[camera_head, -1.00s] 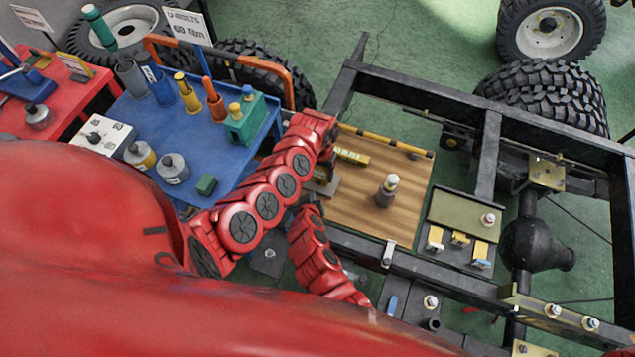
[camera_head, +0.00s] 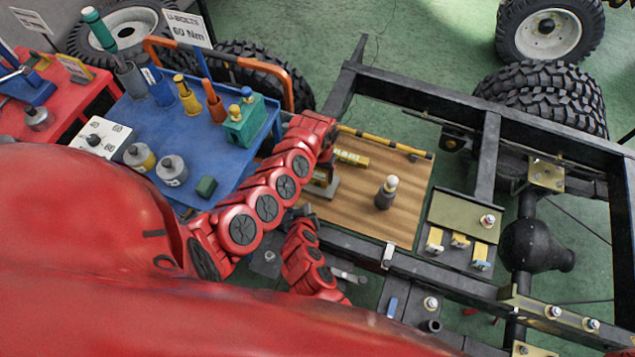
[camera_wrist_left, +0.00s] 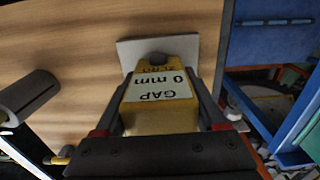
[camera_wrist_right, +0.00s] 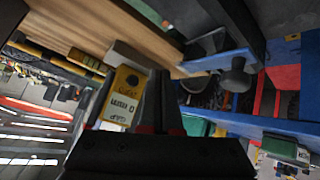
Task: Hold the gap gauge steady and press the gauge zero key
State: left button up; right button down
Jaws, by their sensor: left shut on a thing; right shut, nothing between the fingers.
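The gap gauge (camera_wrist_left: 158,118) is a yellow block with a white label reading GAP 0 mm ZERO. My left gripper (camera_wrist_left: 160,82) is shut on it, one finger along each side. A grey plate (camera_wrist_left: 130,50) lies at the gauge's far end. The dark round zero key (camera_wrist_left: 157,59) is on that end, beside the word ZERO. The right wrist view shows the gauge (camera_wrist_right: 120,108) and its key (camera_wrist_right: 132,80) left of my right gripper (camera_wrist_right: 160,78), which is shut, empty and apart from the key. In the head view my left arm mostly hides the gauge.
A wooden board (camera_head: 370,215) lies inside the black chassis frame (camera_head: 460,275). A dark cylinder with a pale top (camera_head: 384,198) stands on it, near a yellow labelled bar (camera_head: 351,158). The blue tool table (camera_head: 225,160) is left of the frame.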

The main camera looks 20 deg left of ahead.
pick_arm(q)
jog(key=o, duration=1.5)
